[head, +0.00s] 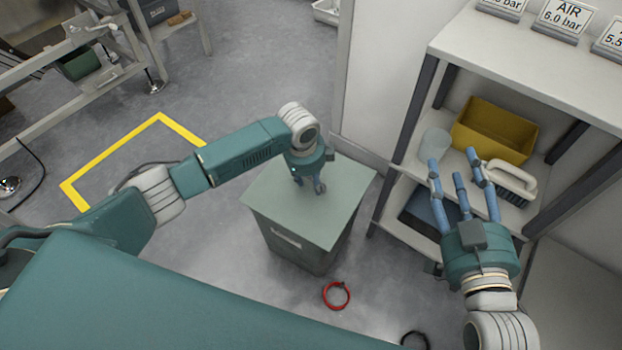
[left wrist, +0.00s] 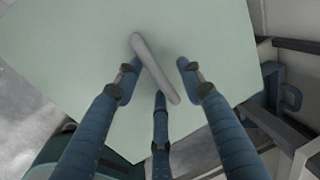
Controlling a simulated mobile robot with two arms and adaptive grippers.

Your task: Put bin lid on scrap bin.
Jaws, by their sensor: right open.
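The pale green bin lid (head: 275,206) lies flat over the top of the grey-green scrap bin (head: 318,262) and covers its opening. I cannot see whether it is fully seated all round. My left gripper (head: 312,188) is low over the lid's middle, pointing down. In the left wrist view, its fingers are spread around the grey bar handle (left wrist: 150,62) of the lid (left wrist: 85,35), with gaps at both sides, so it looks open. My right gripper (head: 454,166) is open and empty, away to the right in front of the shelf.
A shelf unit (head: 545,83) on the right holds a yellow bin (head: 495,128), a brush (head: 510,182) and a pale cup (head: 434,144). A red ring (head: 337,295) lies on the floor before the scrap bin. Floor to the left is clear around yellow tape (head: 110,160).

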